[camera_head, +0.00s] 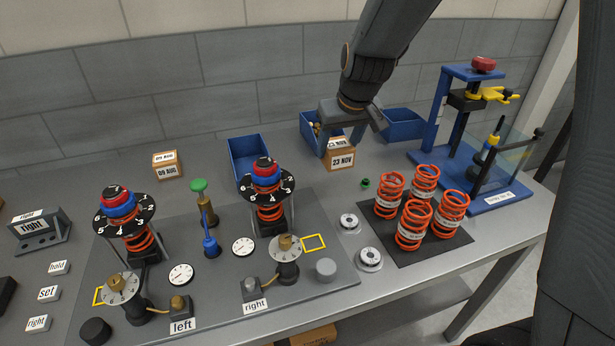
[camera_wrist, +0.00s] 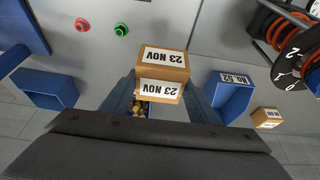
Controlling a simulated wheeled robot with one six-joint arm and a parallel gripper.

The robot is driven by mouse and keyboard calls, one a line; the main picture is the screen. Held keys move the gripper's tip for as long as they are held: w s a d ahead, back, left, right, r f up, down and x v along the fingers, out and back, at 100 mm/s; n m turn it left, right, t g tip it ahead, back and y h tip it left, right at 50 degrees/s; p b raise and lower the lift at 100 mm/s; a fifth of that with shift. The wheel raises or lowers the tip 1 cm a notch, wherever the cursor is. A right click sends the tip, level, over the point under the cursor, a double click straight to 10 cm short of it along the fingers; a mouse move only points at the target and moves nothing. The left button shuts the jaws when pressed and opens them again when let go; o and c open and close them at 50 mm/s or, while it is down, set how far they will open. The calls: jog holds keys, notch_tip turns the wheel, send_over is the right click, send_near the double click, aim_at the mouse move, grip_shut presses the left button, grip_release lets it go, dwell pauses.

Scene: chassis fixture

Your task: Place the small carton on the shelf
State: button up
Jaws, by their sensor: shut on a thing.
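A small brown carton labelled "23 NOV" (camera_head: 341,160) is at the back of the bench, in front of a blue bin. My gripper (camera_head: 345,138) reaches down over it from above and is shut on it. In the wrist view the carton (camera_wrist: 163,72) sits between my two fingers, with its labels upside down. I cannot tell whether it touches the bench top. A second small carton, labelled "09 AUG" (camera_head: 167,165), stands at the back left, apart from my gripper. Under the bench, part of a lower shelf (camera_head: 405,320) shows.
Blue bins (camera_head: 248,158) (camera_head: 404,122) stand along the back. Orange springs (camera_head: 411,225) on a dark mat and a blue press (camera_head: 437,112) are to the right. Two dial fixtures (camera_head: 127,220) (camera_head: 268,190) stand on the plate in front. A brown box (camera_head: 315,336) is below the bench.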

aim_at(336, 165)
notch_tip(336, 165, down, 6)
jog(key=shift+r, duration=0.1)
jog(key=shift+f, duration=1.55)
jog(key=shift+f, duration=0.2)
jog(key=o, duration=1.3)
jog(key=shift+r, duration=0.15)
